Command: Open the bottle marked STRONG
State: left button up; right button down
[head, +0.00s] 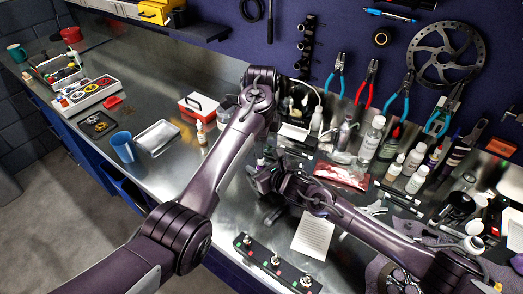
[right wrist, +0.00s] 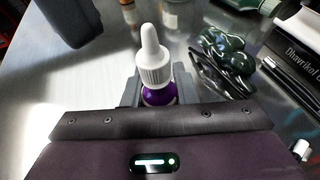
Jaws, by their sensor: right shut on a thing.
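A small bottle (right wrist: 159,92) with a purple body and a white ribbed, pointed cap (right wrist: 152,62) stands between the fingers of my right gripper (right wrist: 157,92) in the right wrist view. The gripper is shut on its body, below the cap. No marking on it can be read.
Several bottles (head: 372,138) crowd the bench at the right, below hanging pliers. A paper sheet (head: 313,233) and a dark strip with knobs (head: 272,262) lie near the front edge. A blue cup (head: 123,146) and metal tray (head: 157,137) are left; bare metal lies between.

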pick_arm(q)
notch_tip(320, 180, up, 3)
jog(key=m, duration=0.3)
jog(key=shift+c, duration=0.4)
jog(key=shift+r+m, duration=0.2)
jog(key=shift+m, duration=0.4)
jog(key=shift+f, duration=0.15)
notch_tip(320, 180, down, 7)
jog(key=shift+f, duration=0.2)
jog(key=shift+c, duration=0.4)
grip_shut()
jog(key=n, duration=0.6)
